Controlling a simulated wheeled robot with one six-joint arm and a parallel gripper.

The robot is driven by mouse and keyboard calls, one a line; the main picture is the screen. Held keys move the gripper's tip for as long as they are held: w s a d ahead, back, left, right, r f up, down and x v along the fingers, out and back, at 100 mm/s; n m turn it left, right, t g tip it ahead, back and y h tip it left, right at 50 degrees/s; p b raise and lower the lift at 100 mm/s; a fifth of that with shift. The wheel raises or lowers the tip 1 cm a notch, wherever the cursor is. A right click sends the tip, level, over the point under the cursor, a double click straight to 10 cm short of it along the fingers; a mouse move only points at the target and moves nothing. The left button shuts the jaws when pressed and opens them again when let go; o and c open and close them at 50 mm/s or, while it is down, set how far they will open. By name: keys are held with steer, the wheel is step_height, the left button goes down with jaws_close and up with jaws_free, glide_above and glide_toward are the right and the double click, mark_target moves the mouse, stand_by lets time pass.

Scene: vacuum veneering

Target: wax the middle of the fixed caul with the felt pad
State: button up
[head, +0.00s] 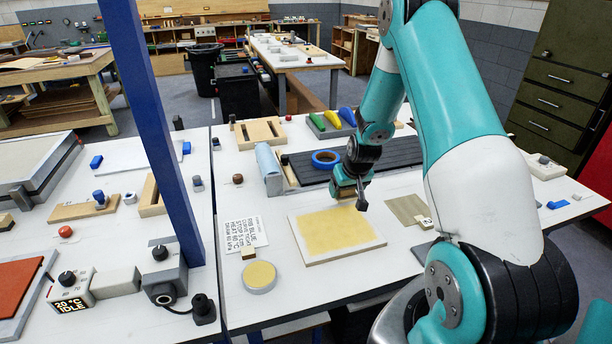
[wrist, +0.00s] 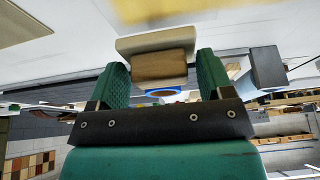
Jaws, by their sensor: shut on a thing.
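The fixed caul (head: 306,250) is a pale flat board on the white bench, with a yellow patch (head: 338,224) over its middle. My gripper (head: 348,192) is over the caul's far edge. In the wrist view (wrist: 163,85), its green fingers are shut on the felt pad (wrist: 150,42), a tan block with a thick cream layer. The pad (head: 344,191) looks held above the board; I cannot tell the exact gap. A blurred yellow area shows at the top of the wrist view.
A round tin with yellow contents (head: 260,275) and a printed card (head: 242,233) lie left of the caul. A blue tape roll (head: 326,157) rests on a dark ribbed mat behind. A grey-brown sheet (head: 406,208) lies right. A blue post (head: 150,120) rises at left.

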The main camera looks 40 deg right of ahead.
steer(key=shift+r+p, duration=1.45)
steer(key=shift+r, duration=1.1)
